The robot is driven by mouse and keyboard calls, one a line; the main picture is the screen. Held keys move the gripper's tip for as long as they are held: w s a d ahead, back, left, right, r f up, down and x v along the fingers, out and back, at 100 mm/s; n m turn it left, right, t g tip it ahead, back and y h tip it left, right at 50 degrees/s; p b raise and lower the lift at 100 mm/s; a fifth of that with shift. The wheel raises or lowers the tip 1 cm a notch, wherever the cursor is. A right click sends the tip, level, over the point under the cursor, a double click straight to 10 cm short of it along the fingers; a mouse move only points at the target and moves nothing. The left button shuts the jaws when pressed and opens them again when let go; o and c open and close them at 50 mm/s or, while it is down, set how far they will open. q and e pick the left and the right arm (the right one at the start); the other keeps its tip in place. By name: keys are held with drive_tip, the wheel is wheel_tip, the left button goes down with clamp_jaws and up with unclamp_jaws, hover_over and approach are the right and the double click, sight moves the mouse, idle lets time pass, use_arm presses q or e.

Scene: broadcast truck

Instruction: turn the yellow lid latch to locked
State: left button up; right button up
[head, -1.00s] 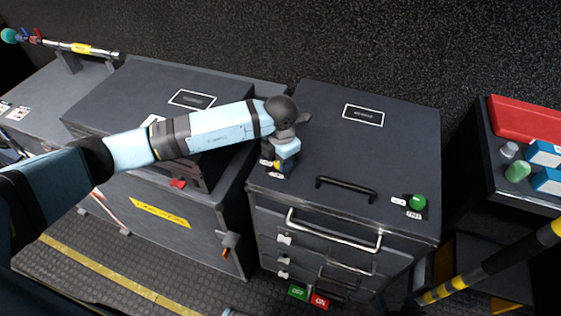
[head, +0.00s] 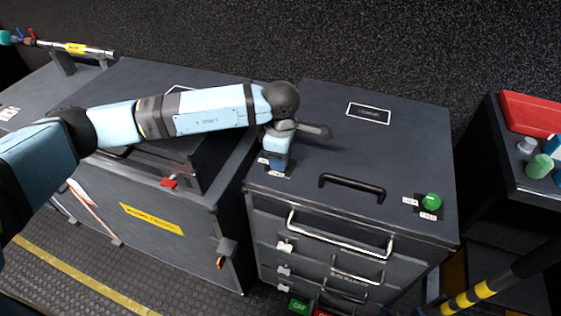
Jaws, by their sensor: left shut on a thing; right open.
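The dark grey cabinet lid (head: 340,155) carries a black bar handle near its front edge. My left gripper (head: 277,164) points down at the lid's front left corner, between small white labels. A small label (head: 263,160) shows left of the fingers. My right gripper is not in view.
A green knob (head: 432,201) with labels sits at the lid's front right corner. The black handle (head: 352,186) stands up between knob and gripper. Drawers with metal handles (head: 340,235) are below. A red case (head: 532,114) lies on the right-hand unit.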

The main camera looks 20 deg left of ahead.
use_arm(q)
drive_tip(key=shift+f+m, duration=0.1)
drive_tip(key=shift+m, duration=0.3)
drive_tip(key=shift+m+b, duration=0.8)
drive_tip(key=shift+m, duration=0.1)
use_arm(e)
drive_tip(key=shift+w+a+f, duration=0.1)
drive_tip(key=shift+w+a, duration=0.05)
drive_tip(key=shift+a, duration=0.05)
drive_tip(key=shift+a+r, duration=0.1)
drive_tip(key=shift+r, duration=0.1)
use_arm(q)
drive_tip(key=o, duration=0.9)
drive_tip(key=shift+o, duration=0.2)
use_arm(e)
drive_tip(key=shift+f, duration=0.25)
use_arm(q)
wheel_tip(320, 180, up, 14)
drive_tip(key=p, duration=0.1)
use_arm(e)
drive_tip(key=shift+r, duration=0.2)
